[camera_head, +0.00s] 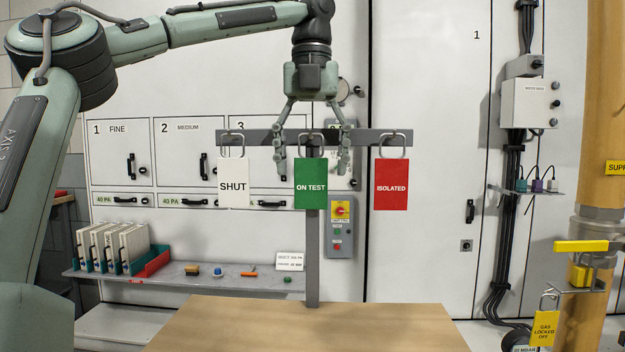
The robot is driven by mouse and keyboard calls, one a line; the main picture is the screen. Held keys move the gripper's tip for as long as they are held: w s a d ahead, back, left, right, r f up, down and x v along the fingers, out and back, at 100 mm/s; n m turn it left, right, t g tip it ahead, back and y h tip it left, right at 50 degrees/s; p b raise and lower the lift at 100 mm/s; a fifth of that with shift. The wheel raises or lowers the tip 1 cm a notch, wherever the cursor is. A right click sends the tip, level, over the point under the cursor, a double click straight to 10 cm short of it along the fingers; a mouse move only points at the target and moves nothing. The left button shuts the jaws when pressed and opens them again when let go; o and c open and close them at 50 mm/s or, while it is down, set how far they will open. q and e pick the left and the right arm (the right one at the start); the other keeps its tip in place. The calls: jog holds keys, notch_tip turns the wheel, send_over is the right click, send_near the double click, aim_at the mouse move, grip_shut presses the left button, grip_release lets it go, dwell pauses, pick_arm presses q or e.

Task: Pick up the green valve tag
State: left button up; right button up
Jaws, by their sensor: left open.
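The green valve tag (310,193), marked "ON TEST", hangs upright by a metal ring from the middle of a grey crossbar (264,137) on a post. My left gripper (313,172) is open and points down, with one finger on each side of the green tag's upper part and ring. I cannot tell whether the fingers are level with the tag in depth. A white "SHUT" tag (233,187) hangs to the left and a red "ISOLATED" tag (391,172) to the right. My right gripper is not in view.
A wooden table top (300,325) lies in front, its visible surface clear. Behind it, a grey shelf (220,278) holds binders (112,247) and small items. A yellow pipe (605,120) with a yellow lock tag (545,328) stands at the right. Grey cabinets fill the back.

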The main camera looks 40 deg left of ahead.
aim_at(311, 179)
pick_arm(q)
notch_tip(311, 179, down, 3)
jog(key=shift+a+f, duration=0.15)
jog(key=c, duration=1)
jog(key=shift+o, duration=0.2)
